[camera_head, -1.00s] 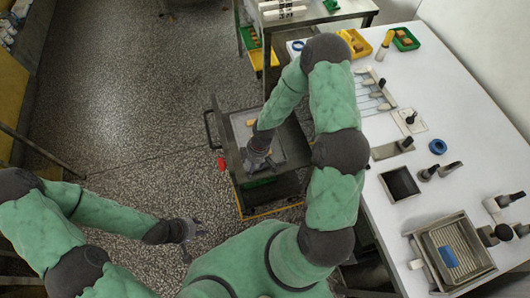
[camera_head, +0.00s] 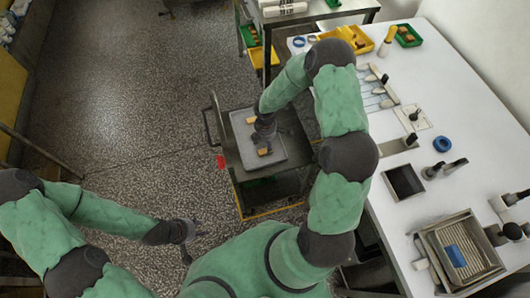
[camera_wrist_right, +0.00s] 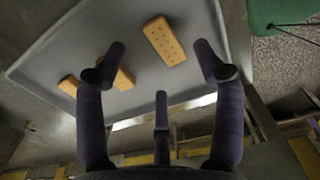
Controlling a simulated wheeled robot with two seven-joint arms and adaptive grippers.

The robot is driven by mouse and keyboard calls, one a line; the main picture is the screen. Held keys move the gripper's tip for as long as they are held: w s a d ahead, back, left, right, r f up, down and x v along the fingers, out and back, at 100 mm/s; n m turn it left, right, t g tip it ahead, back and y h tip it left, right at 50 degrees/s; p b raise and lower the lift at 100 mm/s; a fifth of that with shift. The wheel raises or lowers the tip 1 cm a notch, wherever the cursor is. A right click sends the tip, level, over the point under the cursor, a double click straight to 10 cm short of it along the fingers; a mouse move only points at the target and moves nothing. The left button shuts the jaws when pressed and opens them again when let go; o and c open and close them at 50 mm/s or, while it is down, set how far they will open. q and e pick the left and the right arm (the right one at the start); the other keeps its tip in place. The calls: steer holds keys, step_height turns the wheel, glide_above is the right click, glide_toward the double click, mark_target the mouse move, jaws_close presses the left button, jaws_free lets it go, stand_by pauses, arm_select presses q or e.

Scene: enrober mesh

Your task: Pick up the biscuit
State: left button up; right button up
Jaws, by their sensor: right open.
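A grey tray (camera_head: 241,137) lies on a cart, with biscuits on it. One biscuit (camera_head: 251,120) is at its far side and another biscuit (camera_head: 264,151) at its near side. The right wrist view shows three golden biscuits on the tray (camera_wrist_right: 105,22): one whole biscuit (camera_wrist_right: 164,41), one biscuit (camera_wrist_right: 124,79) partly behind a finger, and one biscuit (camera_wrist_right: 69,85) near the edge. My right gripper (camera_head: 263,137) is over the tray, open and empty; its fingers (camera_wrist_right: 161,55) stand either side of the whole biscuit in that view. My left gripper (camera_head: 196,235) is open and empty over the floor.
The cart has a handle (camera_head: 208,127) on its left. A white worktable (camera_head: 425,100) runs along the right, carrying a dark square pan (camera_head: 403,182), a wire-rack tray (camera_head: 458,252) and tools. Yellow and green bins (camera_head: 408,36) stand at its far end. Open floor lies left.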

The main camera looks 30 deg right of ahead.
mark_target(265, 149)
step_height(265, 149, down, 5)
steer(key=shift+r+b, duration=0.2)
steer(key=shift+b, duration=0.8)
steer(key=c, duration=1)
